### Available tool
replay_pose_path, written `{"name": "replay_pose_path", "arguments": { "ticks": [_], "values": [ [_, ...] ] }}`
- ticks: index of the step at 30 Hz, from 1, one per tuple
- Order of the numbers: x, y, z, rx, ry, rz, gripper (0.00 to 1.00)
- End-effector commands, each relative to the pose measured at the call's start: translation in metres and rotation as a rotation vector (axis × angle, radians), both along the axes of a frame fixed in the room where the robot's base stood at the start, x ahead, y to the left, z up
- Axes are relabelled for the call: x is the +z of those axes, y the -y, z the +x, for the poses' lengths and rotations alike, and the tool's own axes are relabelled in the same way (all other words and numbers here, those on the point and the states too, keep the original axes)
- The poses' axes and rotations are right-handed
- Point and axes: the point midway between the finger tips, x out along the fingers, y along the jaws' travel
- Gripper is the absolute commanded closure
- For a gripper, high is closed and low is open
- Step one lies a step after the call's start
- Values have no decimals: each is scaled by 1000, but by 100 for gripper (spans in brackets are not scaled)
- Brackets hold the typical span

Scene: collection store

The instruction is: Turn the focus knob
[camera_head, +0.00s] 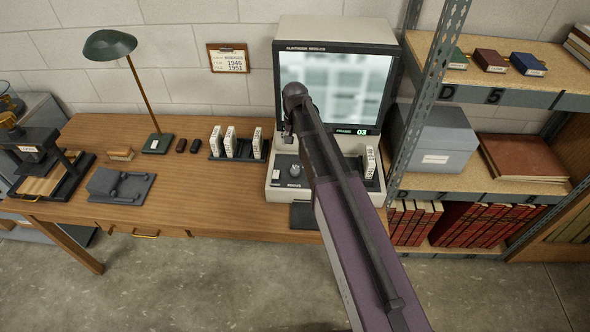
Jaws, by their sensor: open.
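The microfilm reader (335,30) stands at the back of the desk, with a lit, blurred screen (345,85). The grey focus knob (295,171) sits on the reader's base, above the printed word FOCUS. My arm reaches up from the lower right and crosses in front of the screen. My gripper (288,135) is small and dark at the arm's end, in front of the screen's lower left. It appears above the knob in the picture and apart from it. It is open, with nothing seen in it. My arm hides part of the reader's base.
White film boxes (231,142) stand in a dark rack left of the reader, and another white box (370,160) stands at its right. A green lamp (110,45) and a grey device (121,185) are further left. A metal shelf (470,184) rises close at right.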

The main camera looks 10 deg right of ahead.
Motion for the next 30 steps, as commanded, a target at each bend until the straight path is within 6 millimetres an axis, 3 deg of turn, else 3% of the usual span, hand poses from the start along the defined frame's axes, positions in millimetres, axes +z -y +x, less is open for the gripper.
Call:
{"name": "replay_pose_path", "arguments": {
  "ticks": [30],
  "values": [
    [-75,0,0,0,0,0,16]
  ]
}}
